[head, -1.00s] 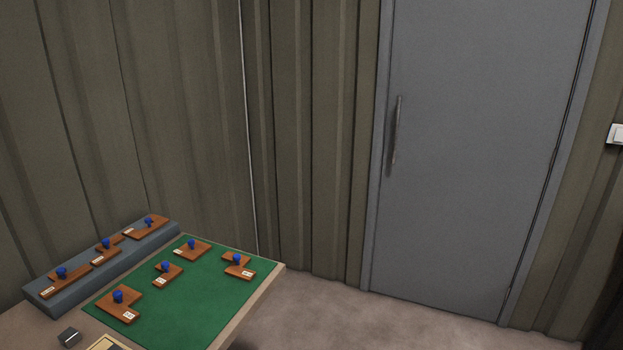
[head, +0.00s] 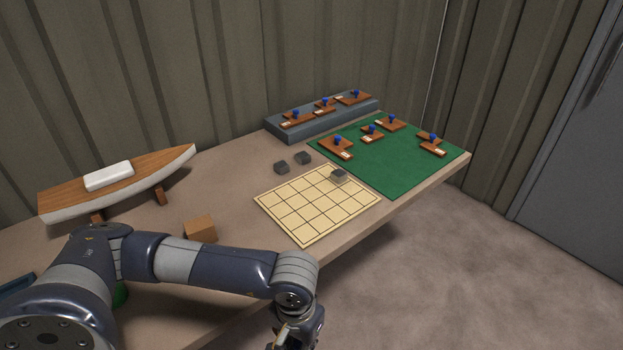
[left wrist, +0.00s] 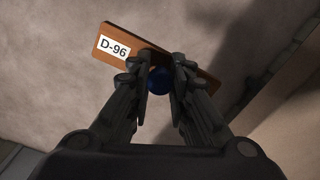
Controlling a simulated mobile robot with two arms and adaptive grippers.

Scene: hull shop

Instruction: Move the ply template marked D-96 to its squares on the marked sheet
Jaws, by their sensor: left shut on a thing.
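The ply template marked D-96 (left wrist: 113,42) is a brown piece with a white label and a blue knob (left wrist: 159,80), seen in the left wrist view. My left gripper (left wrist: 160,68) is shut on the knob and holds the template over the floor, beside the table edge. In the head view my left gripper (head: 296,335) is at the bottom edge, and the template is hardly visible there. The marked sheet (head: 316,205) is a cream grid of squares on the table, with a dark grey block (head: 339,174) on its far corner. My right gripper is not in view.
Several templates with blue knobs lie on the green mat (head: 390,175) and on the grey ledge (head: 322,122). Two dark blocks (head: 281,167) lie behind the sheet. A wooden block (head: 200,229) and a boat model (head: 118,183) stand on the left.

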